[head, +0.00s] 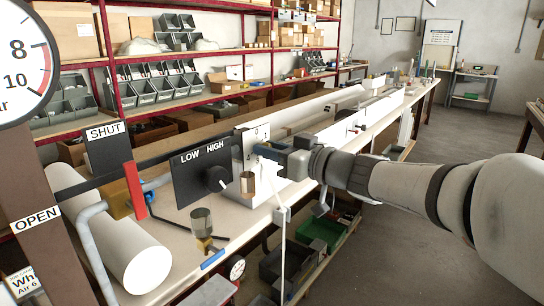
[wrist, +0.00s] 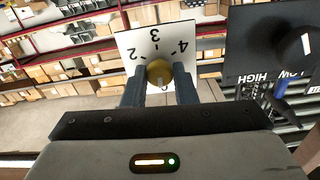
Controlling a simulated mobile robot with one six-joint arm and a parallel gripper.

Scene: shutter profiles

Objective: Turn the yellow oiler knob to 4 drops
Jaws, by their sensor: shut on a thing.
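The yellow oiler knob (wrist: 159,73) sits on a white dial plate (wrist: 128,42) in the wrist view. The numbers 2, 3 and 4 show on the plate around the knob. My gripper (wrist: 160,84) is shut on the knob, with one dark finger on each side of it. I cannot clearly tell which number the knob points to. In the head view my gripper (head: 266,150) reaches in from the right to the white plate (head: 254,133), and its fingers hide the knob.
Left of the plate is a black LOW/HIGH panel (head: 189,177) with a round knob (head: 215,178). A red lever (head: 134,188), pipes and a white cylinder (head: 120,245) stand further left. A cup (head: 247,184) hangs close below my gripper.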

